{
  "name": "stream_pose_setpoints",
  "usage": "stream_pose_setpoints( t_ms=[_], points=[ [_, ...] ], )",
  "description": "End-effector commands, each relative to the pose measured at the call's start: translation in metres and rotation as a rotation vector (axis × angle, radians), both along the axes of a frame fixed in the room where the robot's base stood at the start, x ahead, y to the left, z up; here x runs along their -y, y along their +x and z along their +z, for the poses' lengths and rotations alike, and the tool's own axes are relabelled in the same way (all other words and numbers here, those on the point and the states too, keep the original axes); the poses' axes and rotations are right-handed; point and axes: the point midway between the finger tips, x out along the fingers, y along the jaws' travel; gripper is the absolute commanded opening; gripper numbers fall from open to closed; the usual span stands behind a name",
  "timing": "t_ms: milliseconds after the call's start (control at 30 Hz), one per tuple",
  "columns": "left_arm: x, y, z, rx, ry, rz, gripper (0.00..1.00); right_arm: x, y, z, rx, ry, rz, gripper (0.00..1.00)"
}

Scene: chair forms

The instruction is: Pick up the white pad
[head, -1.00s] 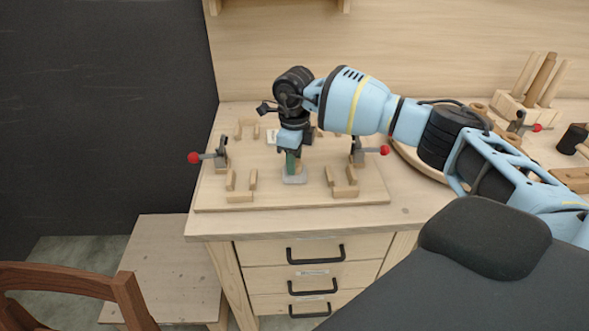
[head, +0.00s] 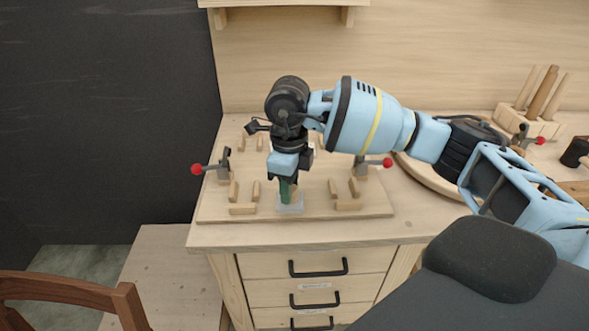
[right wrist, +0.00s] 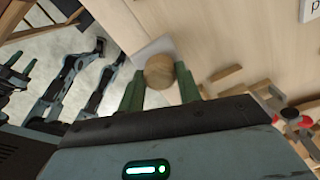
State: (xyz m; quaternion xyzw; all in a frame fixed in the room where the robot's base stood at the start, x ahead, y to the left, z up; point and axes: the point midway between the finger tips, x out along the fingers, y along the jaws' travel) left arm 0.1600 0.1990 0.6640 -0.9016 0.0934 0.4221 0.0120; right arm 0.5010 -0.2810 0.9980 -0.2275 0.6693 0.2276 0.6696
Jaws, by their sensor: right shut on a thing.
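The white pad (head: 290,209) shows below my right gripper, near the front edge of the wooden fixture board (head: 345,212). It carries a round wooden knob (right wrist: 160,71). My right gripper (head: 289,190) points down, and its green fingers are shut on the knob, one on each side in the right wrist view. Part of the pad (right wrist: 152,50) shows pale behind the knob in that view; the rest is hidden. I cannot tell how high the pad is above the board.
Toggle clamps with red knobs (head: 197,169) (head: 387,162) stand on the board's left and right. Wooden corner blocks (head: 243,209) stand around its middle. A chair (head: 75,290) is at the lower left. A rack with pegs (head: 535,105) stands at the right.

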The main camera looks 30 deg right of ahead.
Motion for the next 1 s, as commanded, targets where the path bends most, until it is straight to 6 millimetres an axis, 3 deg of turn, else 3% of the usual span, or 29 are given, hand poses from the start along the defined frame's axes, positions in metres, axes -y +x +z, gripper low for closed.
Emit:
stream_pose_setpoints(
  t_ms=[300, 767, 800, 900, 1000],
  points=[
    [0.000, -0.001, -0.002, -0.004, 0.000, 0.001, 0.47, -0.036, -0.036, 0.004, 0.000, 0.000, 0.002, 0.11],
    [0.000, -0.002, -0.002, -0.004, 0.000, 0.001, 0.47, -0.043, -0.044, 0.006, 0.000, 0.000, -0.001, 0.11],
    [0.000, -0.002, -0.002, -0.005, 0.000, 0.000, 0.47, -0.043, -0.044, 0.006, 0.000, 0.000, -0.001, 0.30],
    [0.000, -0.002, -0.002, -0.005, 0.000, 0.000, 0.47, -0.043, -0.044, 0.006, 0.000, 0.000, -0.001, 0.17],
    [0.000, -0.001, -0.002, -0.004, 0.000, 0.001, 0.47, -0.043, -0.044, 0.005, -0.001, -0.001, 0.006, 0.16]
  ],
)
